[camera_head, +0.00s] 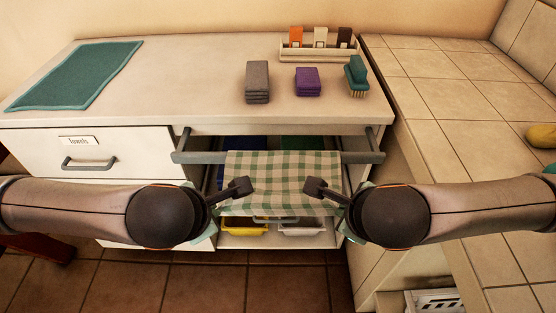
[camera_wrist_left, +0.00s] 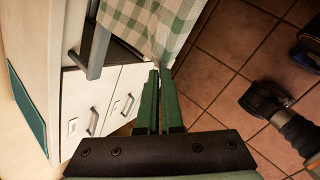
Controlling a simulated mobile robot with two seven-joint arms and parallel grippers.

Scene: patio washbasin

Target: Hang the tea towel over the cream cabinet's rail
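The tea towel (camera_head: 282,178) is green-and-cream checked cloth. It lies across the middle of the grey rail (camera_head: 205,158) on the cream cabinet (camera_head: 145,140), with its front part hanging down. My left gripper (camera_head: 213,226) is at the towel's lower left corner. In the left wrist view my left gripper's green fingers (camera_wrist_left: 159,72) are close together, with the towel's corner (camera_wrist_left: 162,60) at their tips. My right gripper (camera_head: 347,222) is beside the lower right corner; its fingers are mostly hidden behind my wrist. The towel's back part is hidden.
Behind the towel is an open compartment with yellow (camera_head: 243,228) and pale (camera_head: 302,229) trays below. The countertop holds a teal mat (camera_head: 78,75), a grey stack (camera_head: 257,82), a purple stack (camera_head: 307,82), a brush (camera_head: 357,78) and a rack (camera_head: 320,50). A tiled counter (camera_head: 440,100) borders the right.

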